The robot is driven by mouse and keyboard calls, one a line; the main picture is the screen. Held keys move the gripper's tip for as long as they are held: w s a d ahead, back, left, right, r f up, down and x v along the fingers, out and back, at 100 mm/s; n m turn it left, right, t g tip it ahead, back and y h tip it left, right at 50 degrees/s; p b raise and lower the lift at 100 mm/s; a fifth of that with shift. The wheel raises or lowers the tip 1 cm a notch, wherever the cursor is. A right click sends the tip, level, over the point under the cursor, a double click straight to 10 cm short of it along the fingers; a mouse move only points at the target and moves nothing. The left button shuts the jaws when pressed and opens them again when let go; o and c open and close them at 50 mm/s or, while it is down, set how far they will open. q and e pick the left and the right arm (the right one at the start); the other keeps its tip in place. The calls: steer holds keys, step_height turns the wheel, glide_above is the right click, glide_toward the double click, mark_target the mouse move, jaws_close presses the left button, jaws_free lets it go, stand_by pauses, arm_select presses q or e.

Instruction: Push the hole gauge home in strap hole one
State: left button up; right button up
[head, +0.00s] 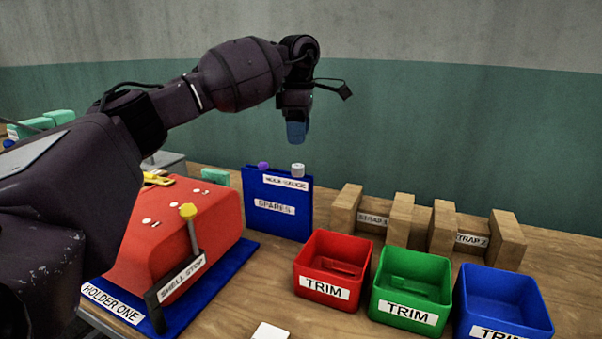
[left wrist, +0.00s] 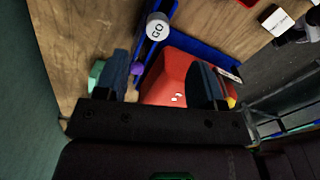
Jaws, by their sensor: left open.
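The hole gauge shows as a pale round cap (head: 298,170) on the blue rack (head: 277,222) labelled HOLE GAUGE and SPARES. Its cap reads GO in the left wrist view (left wrist: 158,27). A smaller purple knob (head: 263,166) sits beside it. My left gripper (head: 296,132) points down above the rack, apart from the cap. Its fingers are spread and empty in the left wrist view (left wrist: 164,82). A red shell (head: 175,235), with small pale spots on top, sits in the blue tray (head: 240,256) labelled HOLDER ONE. Strap hole one cannot be made out.
A yellow-topped SHELL STOP post (head: 189,213) stands before the shell. Red (head: 322,289), green (head: 400,305) and blue (head: 490,310) TRIM bins stand at the front right. Wooden strap blocks (head: 345,208) stand behind them. My left arm hides the left side.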

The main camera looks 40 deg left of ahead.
mark_target(298, 166)
arm_select(q)
step_height(298, 166, down, 9)
steer(key=shift+w+a+r+b, duration=0.1)
steer(key=shift+w+a+b, duration=0.05)
steer(key=shift+b, duration=0.5)
steer(key=shift+c, duration=0.2)
steer(key=c, duration=1)
steer(key=shift+r, duration=0.1)
